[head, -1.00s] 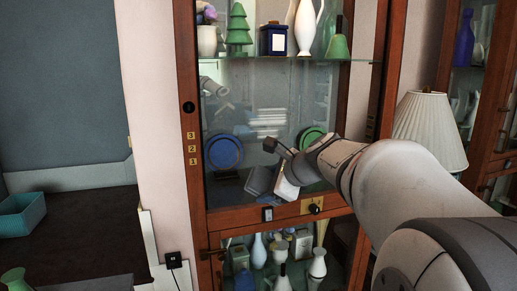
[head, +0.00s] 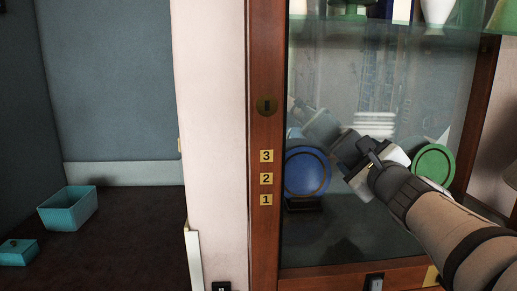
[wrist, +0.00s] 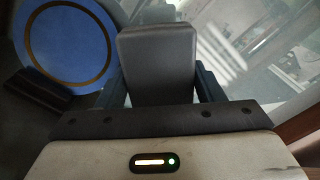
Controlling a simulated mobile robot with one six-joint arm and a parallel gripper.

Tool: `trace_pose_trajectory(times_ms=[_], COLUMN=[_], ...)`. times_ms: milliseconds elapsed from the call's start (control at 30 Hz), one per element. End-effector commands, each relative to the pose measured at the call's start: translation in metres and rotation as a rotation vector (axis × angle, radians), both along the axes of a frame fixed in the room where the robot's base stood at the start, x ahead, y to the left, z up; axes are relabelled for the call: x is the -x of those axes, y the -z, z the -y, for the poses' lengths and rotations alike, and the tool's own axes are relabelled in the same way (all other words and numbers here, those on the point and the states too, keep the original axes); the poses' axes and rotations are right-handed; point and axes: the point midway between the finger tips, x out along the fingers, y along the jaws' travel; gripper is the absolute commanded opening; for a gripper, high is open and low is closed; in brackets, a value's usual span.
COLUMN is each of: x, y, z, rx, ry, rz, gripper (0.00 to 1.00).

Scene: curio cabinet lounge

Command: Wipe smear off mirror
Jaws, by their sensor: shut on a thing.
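My gripper (head: 356,165) is shut on a dark grey block-like pad (head: 346,146), which also shows between the fingers in the wrist view (wrist: 160,60). The mirror (head: 335,85) is the reflective panel in the wooden cabinet, and a dim reflection of my arm shows in it up and left of the pad. Pale horizontal streaks (head: 375,123) show on the panel, right of and above the pad; I cannot tell whether they are smear or reflection. I cannot tell whether the pad touches the mirror.
A blue plate (head: 307,173) stands close left of my gripper, a green plate (head: 434,164) close right. A glass shelf (head: 420,29) with vases is above. The wooden frame (head: 265,110) bounds the left side. A teal box (head: 68,209) sits far left.

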Motion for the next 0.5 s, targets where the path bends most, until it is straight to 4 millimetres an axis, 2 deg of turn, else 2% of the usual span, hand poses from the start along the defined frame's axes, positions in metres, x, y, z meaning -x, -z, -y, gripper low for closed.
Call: trace_pose_trajectory(times_ms=[500], x=[-0.048], y=[0.0], z=[0.002], rx=[-0.001], ry=[0.003], rz=[0.0], gripper=[0.25])
